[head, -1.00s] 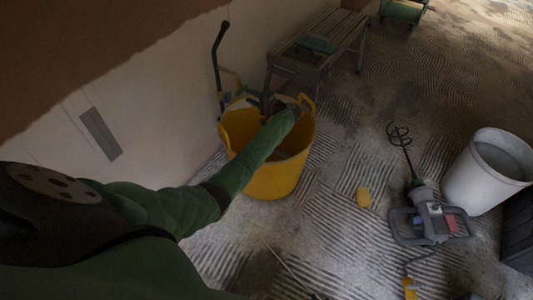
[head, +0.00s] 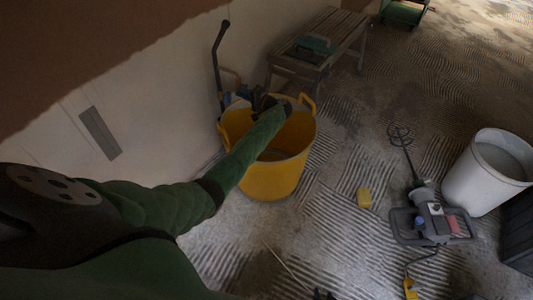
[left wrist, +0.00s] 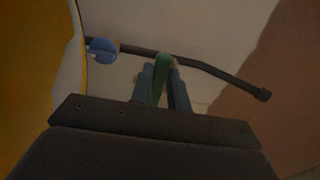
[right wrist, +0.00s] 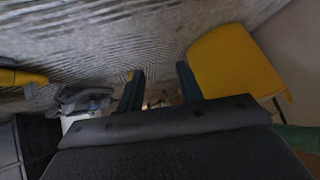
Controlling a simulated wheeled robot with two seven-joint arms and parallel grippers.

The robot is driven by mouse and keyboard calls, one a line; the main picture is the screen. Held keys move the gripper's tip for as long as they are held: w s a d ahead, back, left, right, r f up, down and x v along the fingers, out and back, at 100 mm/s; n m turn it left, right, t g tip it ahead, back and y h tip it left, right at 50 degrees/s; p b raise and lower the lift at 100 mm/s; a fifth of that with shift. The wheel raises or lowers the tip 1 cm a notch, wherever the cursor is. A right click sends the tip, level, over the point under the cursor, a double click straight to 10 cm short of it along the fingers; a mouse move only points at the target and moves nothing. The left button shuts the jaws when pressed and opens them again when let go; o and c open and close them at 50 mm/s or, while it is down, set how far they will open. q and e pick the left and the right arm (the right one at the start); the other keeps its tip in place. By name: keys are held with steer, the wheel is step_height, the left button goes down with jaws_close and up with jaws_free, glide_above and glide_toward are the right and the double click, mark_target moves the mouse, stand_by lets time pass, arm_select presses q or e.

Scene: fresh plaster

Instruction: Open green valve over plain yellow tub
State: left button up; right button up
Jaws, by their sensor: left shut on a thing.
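The plain yellow tub (head: 275,180) stands on the floor against the wall. A dark pipe with a bent free end (head: 217,60) runs along the wall above it. In the left wrist view the green valve (left wrist: 161,82) has its handle between the fingers of my left gripper (left wrist: 163,72), which is shut on it. A blue valve (left wrist: 103,50) sits on the same pipe (left wrist: 205,66), to the left. In the head view my left gripper (head: 262,100) is over the tub's back rim and mostly hides the valve. My right gripper (right wrist: 158,80) is open and empty, fingers apart.
A wooden bench (head: 325,38) with a green-topped tool (head: 316,44) stands behind the tub. A yellow sponge (head: 364,197), a mixer (head: 432,215) and a white bucket (head: 484,172) are on the floor at right. The ridged floor between tub and mixer is mostly clear.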

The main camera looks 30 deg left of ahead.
arm_select(q)
steer(key=r+m+p, duration=0.1)
steer(key=m+p, duration=0.1)
steer(key=p, duration=0.1)
steer(key=m+p, duration=0.3)
steer(key=w+r+m+p, duration=0.1)
steer(key=m+p, duration=0.2)
steer(key=shift+w+d+r+p, duration=0.1)
steer(key=shift+r+p, duration=0.2)
steer(key=shift+p, duration=0.05)
arm_select(e)
step_height(320, 180, up, 16)
steer(key=g, duration=0.2)
steer(key=shift+s+r, duration=0.2)
steer(key=shift+s, duration=0.05)
